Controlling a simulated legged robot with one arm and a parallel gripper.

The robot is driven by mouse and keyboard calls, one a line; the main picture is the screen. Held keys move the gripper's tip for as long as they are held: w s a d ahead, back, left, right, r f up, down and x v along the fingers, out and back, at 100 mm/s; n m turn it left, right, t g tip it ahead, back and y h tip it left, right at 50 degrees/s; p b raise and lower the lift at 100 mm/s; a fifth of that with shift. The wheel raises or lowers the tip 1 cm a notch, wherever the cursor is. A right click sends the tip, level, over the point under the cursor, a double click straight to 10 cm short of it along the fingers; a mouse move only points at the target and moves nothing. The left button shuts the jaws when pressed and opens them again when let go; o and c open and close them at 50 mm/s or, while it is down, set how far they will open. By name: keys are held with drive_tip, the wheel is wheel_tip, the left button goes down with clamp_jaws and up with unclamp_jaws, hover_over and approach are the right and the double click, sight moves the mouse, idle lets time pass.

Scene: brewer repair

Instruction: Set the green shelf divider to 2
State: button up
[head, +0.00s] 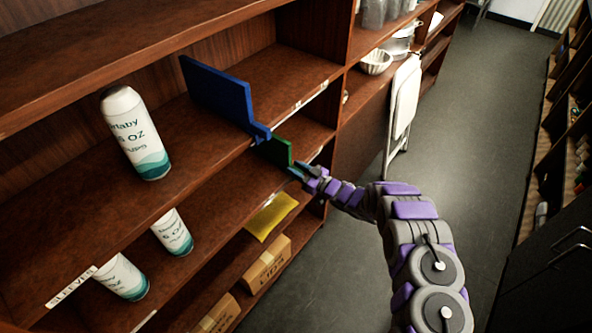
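The green shelf divider (275,151) stands on the middle shelf, partly hidden behind the upper shelf's edge and the blue divider's front end. My gripper (297,171) is at the front lower corner of the green divider, close to or touching it. The fingers are too small to tell whether they are open or shut on it. A white marked strip (315,155) runs along the middle shelf's front edge to the right of the divider. Its numbers are not readable.
A blue divider (218,91) stands on the shelf above. Cup packs stand on the upper (136,135) and middle shelves (172,232). Below are a yellow item (270,217) and cardboard boxes (266,264). A white folded stand (403,103) leans by the shelves. The floor (470,120) is open.

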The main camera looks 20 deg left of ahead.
drive_tip(key=shift+o, duration=0.6)
drive_tip(key=p+v, duration=0.2)
drive_tip(key=v, duration=1.5)
drive_tip(key=shift+d, duration=0.2)
drive_tip(key=shift+f, duration=0.1)
